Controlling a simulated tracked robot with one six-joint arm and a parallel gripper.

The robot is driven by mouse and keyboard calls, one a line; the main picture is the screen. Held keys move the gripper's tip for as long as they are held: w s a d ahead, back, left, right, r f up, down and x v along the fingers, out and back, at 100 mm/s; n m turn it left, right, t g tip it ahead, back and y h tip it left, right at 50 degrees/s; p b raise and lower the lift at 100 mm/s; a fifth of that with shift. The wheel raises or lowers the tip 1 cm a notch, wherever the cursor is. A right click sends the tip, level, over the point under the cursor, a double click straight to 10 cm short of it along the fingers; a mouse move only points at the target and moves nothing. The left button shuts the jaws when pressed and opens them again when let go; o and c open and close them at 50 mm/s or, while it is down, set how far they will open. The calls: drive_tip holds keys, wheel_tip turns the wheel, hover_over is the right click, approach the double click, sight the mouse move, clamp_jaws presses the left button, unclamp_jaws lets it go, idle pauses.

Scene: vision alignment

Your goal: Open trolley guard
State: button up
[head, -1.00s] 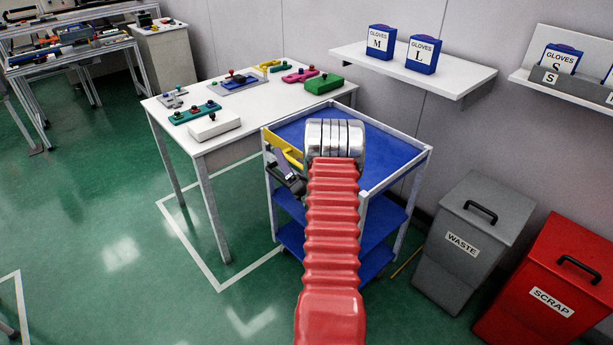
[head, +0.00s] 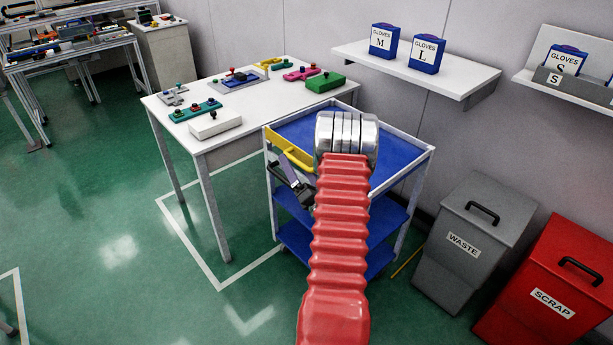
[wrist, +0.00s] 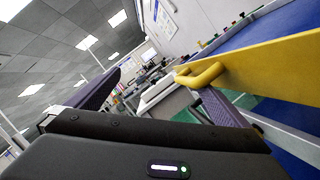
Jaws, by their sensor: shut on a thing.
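The trolley (head: 275,185) is a pale-framed cart with blue shelves, standing in the middle of the head view. Its yellow guard (head: 285,146) is at the upper left side, with a yellow handle (head: 299,158) on it. In the wrist view the guard (wrist: 275,66) is a long yellow plate crossing the right side, and its looped handle (wrist: 203,76) sticks out toward my fingers. My gripper (head: 287,173) is at the handle, shut on it. It also shows in the wrist view (wrist: 160,85). My red arm and silver wrist hide part of the trolley top.
A white table (head: 225,140) with several coloured control boxes stands left of the trolley. A grey waste bin (head: 465,260) and a red scrap bin (head: 560,290) stand to the right. A glove shelf (head: 410,70) is on the wall behind.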

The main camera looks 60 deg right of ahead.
drive_tip(key=shift+t, duration=0.3)
drive_tip(key=shift+s+a+r, duration=0.3)
drive_tip(key=shift+s+r, duration=0.5)
drive_tip(key=shift+s, duration=0.1)
drive_tip(key=shift+s+a+r, duration=0.25)
drive_tip(key=shift+s+r, duration=0.55)
drive_tip(key=shift+s, duration=0.1)
drive_tip(key=shift+s+a+r, duration=0.15)
drive_tip(key=shift+s+r, duration=0.05)
drive_tip(key=shift+s, duration=0.4)
drive_tip(key=shift+s+a+r, duration=0.15)
drive_tip(key=shift+s, duration=0.45)
drive_tip(key=c, duration=1.3)
drive_tip(key=shift+o, duration=0.2)
drive_tip(key=shift+s+a+f, duration=0.1)
drive_tip(key=shift+s+a, duration=0.25)
drive_tip(key=shift+a, duration=0.3)
drive_tip(key=shift+s+a, duration=0.35)
drive_tip(key=shift+a, duration=0.25)
